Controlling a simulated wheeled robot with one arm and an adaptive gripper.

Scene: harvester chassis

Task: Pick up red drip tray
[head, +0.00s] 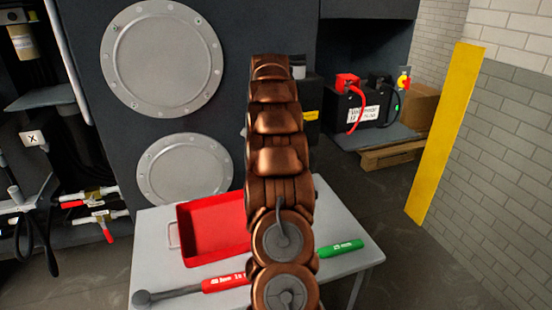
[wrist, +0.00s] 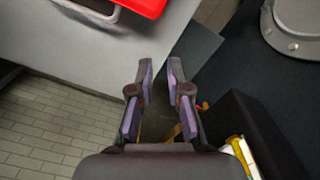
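The red drip tray (head: 212,230) lies on the left part of a light grey table in the head view, with a pale wire handle on its left side. My copper-coloured arm hides its right part. In the wrist view a corner of the red tray (wrist: 143,6) shows at the top edge, with a pale handle beside it. My gripper (wrist: 160,62) shows in the wrist view with its two fingers apart and nothing between them. It is away from the tray, near the table's edge. In the head view the gripper is hidden behind my arm.
The grey table (head: 340,265) also bears a red-handled tool (head: 222,283) in front of the tray and a green-handled tool (head: 341,248) at right. A dark panel with round covers (head: 162,58) stands behind. A battery (head: 362,105) sits at back right, near a yellow post (head: 445,135).

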